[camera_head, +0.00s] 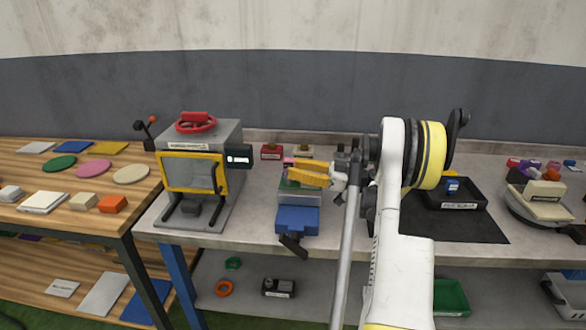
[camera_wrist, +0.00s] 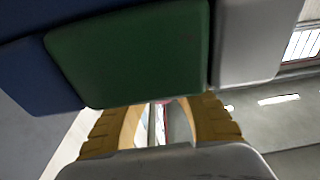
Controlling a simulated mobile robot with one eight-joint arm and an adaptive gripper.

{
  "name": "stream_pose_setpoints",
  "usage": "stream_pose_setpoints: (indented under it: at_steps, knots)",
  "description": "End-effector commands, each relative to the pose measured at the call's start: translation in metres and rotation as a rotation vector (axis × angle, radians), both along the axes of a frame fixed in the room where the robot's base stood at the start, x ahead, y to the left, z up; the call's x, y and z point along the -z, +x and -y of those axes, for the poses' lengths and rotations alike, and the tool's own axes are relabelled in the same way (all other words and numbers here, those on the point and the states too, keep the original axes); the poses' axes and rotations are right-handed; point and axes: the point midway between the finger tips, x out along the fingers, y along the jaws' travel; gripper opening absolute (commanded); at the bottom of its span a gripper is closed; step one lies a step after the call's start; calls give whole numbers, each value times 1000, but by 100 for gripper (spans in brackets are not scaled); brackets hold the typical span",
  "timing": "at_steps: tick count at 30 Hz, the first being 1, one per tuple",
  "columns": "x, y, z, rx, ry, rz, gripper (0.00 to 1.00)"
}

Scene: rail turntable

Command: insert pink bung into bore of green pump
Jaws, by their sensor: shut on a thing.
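My gripper (camera_head: 291,172) reaches left over the blue and grey vise on the middle bench, with its yellow fingers shut. A small pink piece, seemingly the pink bung (camera_head: 288,160), shows at the fingertips. In the wrist view a sliver of pink shows between the fingers of my gripper (camera_wrist: 162,112); the rest is hidden. The green pump (camera_head: 286,184) shows as a thin green strip below the fingers in the vise. In the wrist view the green block (camera_wrist: 130,55) is close, between blue and grey parts. Its bore is not visible, and I cannot tell whether the bung touches it.
The blue vise (camera_head: 297,220) has a dark handle at its front. A grey press with a yellow-framed window (camera_head: 194,172) stands left. Red and tan blocks (camera_head: 271,152) sit behind the vise. A black tray (camera_head: 458,207) lies right, beyond my arm.

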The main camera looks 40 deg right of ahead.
Motion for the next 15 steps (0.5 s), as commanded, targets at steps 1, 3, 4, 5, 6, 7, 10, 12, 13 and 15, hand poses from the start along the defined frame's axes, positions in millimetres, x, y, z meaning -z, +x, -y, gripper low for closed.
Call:
stream_pose_setpoints:
  at_steps: [1,3,4,5,6,7,10,12,13,15]
  knots:
    - [2,0,0,0,0,0,0]
    - [4,0,0,0,0,0,0]
    - [5,0,0,0,0,0,0]
    - [5,0,0,0,0,0,0]
    - [6,0,0,0,0,0,0]
    - [7,0,0,0,0,0,0]
    - [9,0,0,0,0,0,0]
    - [11,0,0,0,0,0,0]
    - [11,0,0,0,0,0,0]
    - [13,0,0,0,0,0,0]
